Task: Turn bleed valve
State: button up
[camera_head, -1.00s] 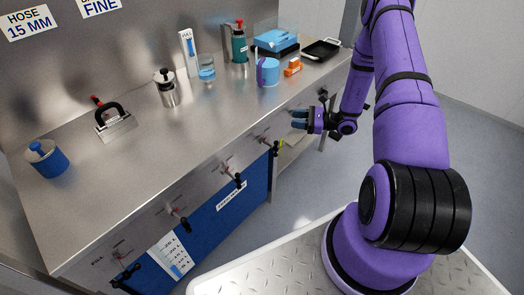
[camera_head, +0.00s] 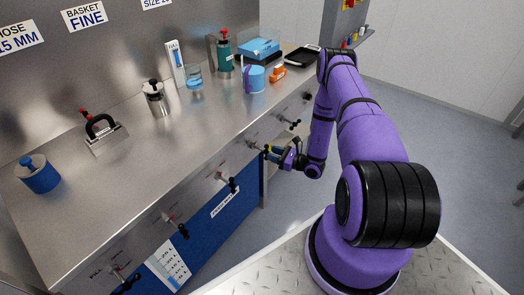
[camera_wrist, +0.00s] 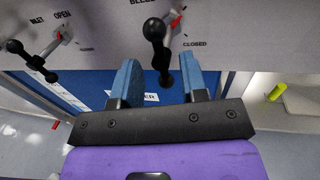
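The bleed valve (camera_wrist: 157,42) is a black lever with a round knob and a grey and red stem, on the steel panel in the wrist view. The cropped label above it seems to read BLEED, and CLOSED is printed to its right. The lever's lower end hangs between the two blue fingers of my gripper (camera_wrist: 160,78), with a visible gap on both sides. My gripper is open. In the head view my gripper (camera_head: 272,155) is at the bench's front panel, and its fingers largely hide the valve there.
Another black-levered valve (camera_wrist: 33,58), labelled INLET with OPEN beside it, is to the left. A yellow-green cylinder (camera_wrist: 277,92) is at the right. Several more valves line the bench front (camera_head: 150,215). Containers stand on the bench top, including a blue mug (camera_head: 254,79).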

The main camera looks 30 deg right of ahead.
aim_at(262, 150)
jog(key=shift+x, duration=2.8)
grip_shut()
